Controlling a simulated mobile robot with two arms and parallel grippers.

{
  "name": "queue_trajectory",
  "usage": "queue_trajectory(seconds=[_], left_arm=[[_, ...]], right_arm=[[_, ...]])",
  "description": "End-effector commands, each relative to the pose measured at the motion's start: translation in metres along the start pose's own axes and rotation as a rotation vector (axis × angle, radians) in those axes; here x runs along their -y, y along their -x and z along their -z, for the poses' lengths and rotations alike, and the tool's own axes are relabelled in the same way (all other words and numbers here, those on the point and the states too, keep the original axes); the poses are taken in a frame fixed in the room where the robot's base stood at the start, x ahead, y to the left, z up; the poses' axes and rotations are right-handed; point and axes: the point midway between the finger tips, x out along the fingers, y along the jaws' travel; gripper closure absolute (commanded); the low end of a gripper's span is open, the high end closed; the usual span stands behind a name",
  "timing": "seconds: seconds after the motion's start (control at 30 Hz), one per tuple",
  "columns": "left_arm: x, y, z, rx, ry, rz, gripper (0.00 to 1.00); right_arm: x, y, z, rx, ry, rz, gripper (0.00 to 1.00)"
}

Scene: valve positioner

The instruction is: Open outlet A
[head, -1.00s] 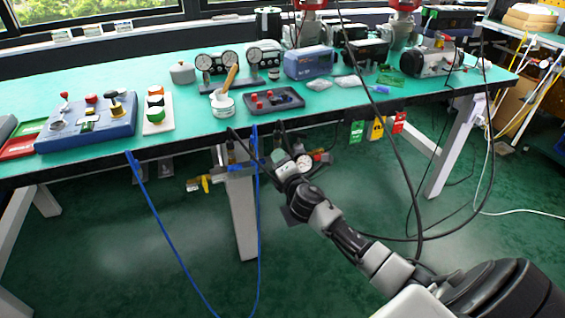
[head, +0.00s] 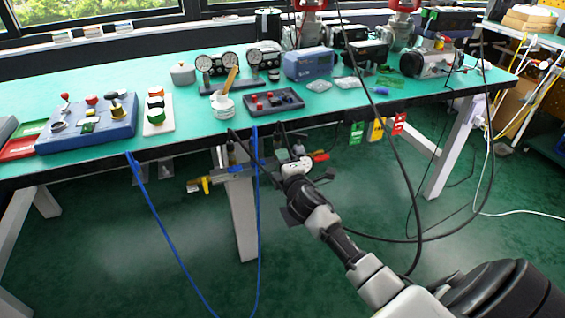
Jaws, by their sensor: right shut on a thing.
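The valve assembly hangs under the front edge of the bench. A brass valve with a yellow handle (head: 204,184) sticks out at its left end. A red handle (head: 320,156) shows at its right end. My right gripper (head: 285,163) reaches in from the lower right, just below the bench edge between these two handles. It is shut on a part of the valve assembly, but its fingertips and the gripped part are mostly hidden by my wrist. I cannot read which outlet is A. My left gripper is not in view.
Blue hoses (head: 257,215) and dark cables hang close to my right gripper. Red, yellow and green tags (head: 376,130) hang from the bench edge to the right. The bench top (head: 345,112) holds a blue control box (head: 90,122), gauges and a tray (head: 272,101).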

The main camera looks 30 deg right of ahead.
Motion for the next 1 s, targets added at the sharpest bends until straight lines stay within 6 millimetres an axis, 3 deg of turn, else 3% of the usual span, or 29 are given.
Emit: queue_trajectory(seconds=[0.3,0.33,0.4,0.77,1.0], left_arm=[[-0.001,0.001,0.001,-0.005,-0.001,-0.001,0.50],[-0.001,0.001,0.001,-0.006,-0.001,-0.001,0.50],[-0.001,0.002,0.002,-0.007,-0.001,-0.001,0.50],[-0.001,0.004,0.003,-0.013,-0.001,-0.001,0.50],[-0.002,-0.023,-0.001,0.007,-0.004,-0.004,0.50]], right_arm=[[0.001,0.000,-0.001,0.002,-0.004,0.003,0.81],[0.001,0.000,-0.001,0.001,-0.004,0.003,0.54],[0.001,0.000,0.000,0.001,-0.004,0.003,0.47],[0.000,0.007,0.000,-0.001,-0.002,0.001,0.47],[0.001,0.051,0.000,-0.001,-0.003,0.004,0.47]])
